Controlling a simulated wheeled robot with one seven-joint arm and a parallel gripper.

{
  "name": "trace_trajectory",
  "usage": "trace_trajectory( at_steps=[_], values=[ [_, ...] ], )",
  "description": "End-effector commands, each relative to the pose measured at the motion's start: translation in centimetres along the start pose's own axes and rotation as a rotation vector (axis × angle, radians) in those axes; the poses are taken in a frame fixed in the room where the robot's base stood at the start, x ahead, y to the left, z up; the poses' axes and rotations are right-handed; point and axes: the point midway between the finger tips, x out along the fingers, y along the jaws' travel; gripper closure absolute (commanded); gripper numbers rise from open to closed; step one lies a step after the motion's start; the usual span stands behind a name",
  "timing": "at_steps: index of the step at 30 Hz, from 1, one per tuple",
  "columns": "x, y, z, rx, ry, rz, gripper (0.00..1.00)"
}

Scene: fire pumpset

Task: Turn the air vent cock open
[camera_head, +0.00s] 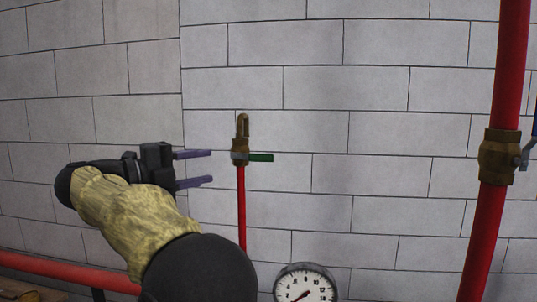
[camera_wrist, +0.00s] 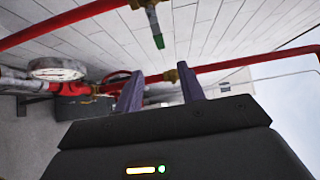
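The air vent cock (camera_head: 240,152) is a small brass valve on top of a thin upright red pipe, with a curved brass outlet above it. Its green handle (camera_head: 261,157) points sideways to the right in the head view. In the wrist view the green handle (camera_wrist: 159,41) shows at the top, beyond the fingers. My gripper (camera_head: 211,167) is left of the cock in the head view, with two purple fingers spread apart and pointing right. In the wrist view my gripper (camera_wrist: 160,88) has nothing between its fingers. It appears apart from the handle.
A round pressure gauge (camera_head: 305,284) is below and right of the cock. A thick red pipe (camera_head: 481,240) with a brass valve (camera_head: 498,157) stands at the far right. A red pipe (camera_head: 70,270) runs low at the left. A block wall (camera_head: 400,90) stands behind.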

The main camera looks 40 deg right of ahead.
Motion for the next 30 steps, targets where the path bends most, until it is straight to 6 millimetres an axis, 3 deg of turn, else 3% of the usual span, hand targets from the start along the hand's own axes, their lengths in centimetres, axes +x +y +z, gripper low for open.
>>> trace_trajectory(
  at_steps=[14, 30],
  values=[
    [0.7, -0.1, -0.2, 0.001, 0.01, 0.005, 0.61],
    [9.3, -0.3, -0.3, -0.001, 0.014, 0.005, 0.61]
  ],
)
